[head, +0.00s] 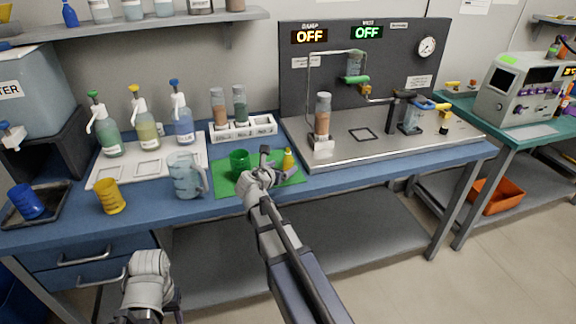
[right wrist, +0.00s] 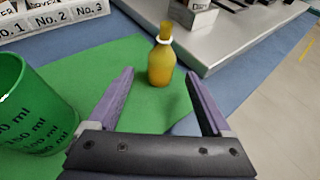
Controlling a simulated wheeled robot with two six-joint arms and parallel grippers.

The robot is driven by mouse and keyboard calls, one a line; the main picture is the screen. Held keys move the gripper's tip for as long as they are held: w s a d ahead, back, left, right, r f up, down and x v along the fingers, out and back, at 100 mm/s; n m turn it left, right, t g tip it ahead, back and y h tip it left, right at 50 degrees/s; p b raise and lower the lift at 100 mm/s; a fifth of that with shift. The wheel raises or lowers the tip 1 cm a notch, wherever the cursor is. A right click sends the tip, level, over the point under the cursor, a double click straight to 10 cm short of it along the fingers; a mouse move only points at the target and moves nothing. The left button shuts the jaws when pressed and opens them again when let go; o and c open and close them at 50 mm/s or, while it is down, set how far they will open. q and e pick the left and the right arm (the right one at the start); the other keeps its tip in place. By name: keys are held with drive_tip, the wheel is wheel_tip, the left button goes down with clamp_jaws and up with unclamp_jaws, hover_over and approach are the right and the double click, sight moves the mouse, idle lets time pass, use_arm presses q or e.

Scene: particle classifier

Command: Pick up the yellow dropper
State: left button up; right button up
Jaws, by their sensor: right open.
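The yellow dropper (head: 288,160) is a small bottle with a narrow neck, upright on the green mat (head: 226,186). In the right wrist view the dropper (right wrist: 161,62) stands beyond the fingertips, roughly midway between them. My right gripper (right wrist: 158,82) is open and empty, just short of the dropper. In the head view the right gripper (head: 272,164) is over the mat, between the green cup and the dropper. A grey part at the lower left of the head view is part of my left arm; its gripper fingers cannot be made out.
A green cup (head: 240,160) stands left of my right gripper and close to it in the wrist view. A clear pitcher (head: 186,176) and a yellow cup (head: 109,197) stand further left.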

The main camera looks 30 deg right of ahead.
sight(286, 165)
drive_tip(key=b+x, duration=0.1)
drive_tip(key=x, duration=0.2)
drive_tip(key=shift+w+d+f, duration=0.15)
drive_tip(key=shift+d+f, duration=0.05)
drive_tip(key=shift+d, duration=0.15)
drive_tip(key=shift+c, duration=0.4)
clamp_jaws()
